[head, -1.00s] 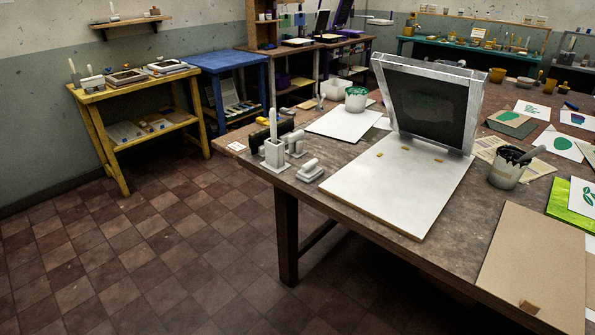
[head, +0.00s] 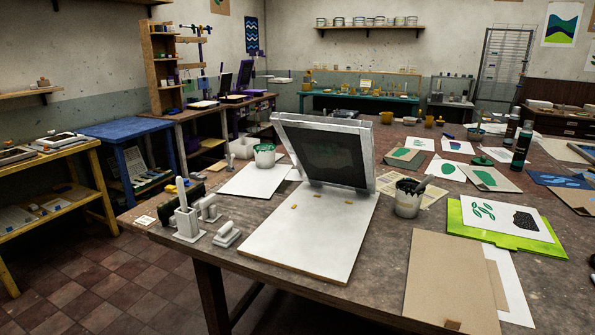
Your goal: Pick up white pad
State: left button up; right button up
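Neither of my grippers is in the head view. A hinged screen (head: 330,153) in a pale metal frame stands tilted up at the back of a flat white board (head: 312,236) on the big table. Small whitish pieces stand at the table's left side: a low block with a grip on top (head: 228,235), a similar piece (head: 209,209) behind it, and a holder with an upright stick (head: 187,219). I cannot tell for certain which white thing is the pad; the low block stands apart, left of the board.
A white sheet (head: 252,182) lies behind these, with a green-rimmed pot (head: 264,156). A dark-stained pot (head: 407,199) stands right of the board. A brown board (head: 450,280) and a lime-green sheet (head: 510,241) lie at the right. The table's left edge is close to the small pieces.

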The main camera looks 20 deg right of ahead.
aim_at(226, 236)
jog(key=i+j+z, duration=0.15)
jog(key=i+j, duration=0.2)
jog(key=i+j+z, duration=0.15)
jog(key=i+j, duration=0.15)
jog(key=i+j+z, duration=0.15)
jog(key=i+j, duration=0.15)
jog(key=j, duration=0.15)
jog(key=i+j+z, duration=0.15)
jog(key=i+j, duration=0.15)
jog(key=j, duration=0.15)
jog(key=i+j+z, duration=0.15)
jog(key=j, duration=0.3)
jog(key=i, duration=0.1)
